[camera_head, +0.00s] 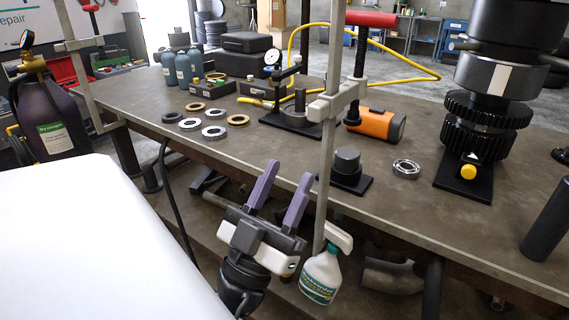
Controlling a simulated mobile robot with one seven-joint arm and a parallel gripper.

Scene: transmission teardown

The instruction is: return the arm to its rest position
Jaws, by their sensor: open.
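My gripper (280,187) is in the lower middle of the head view, in front of the near edge of the workbench (420,225). Its two purple fingers stand apart and point up. Nothing is between them. My wrist, white and black, shows below the fingers. The rest of my arm is mostly out of view.
A spray bottle (321,276) is close to the right of my gripper. An upright metal clamp bar (328,165) rises just beyond it. The bench holds rings (214,132), a black cylinder on a base (347,165), a bearing (406,168) and a gear stack (486,125).

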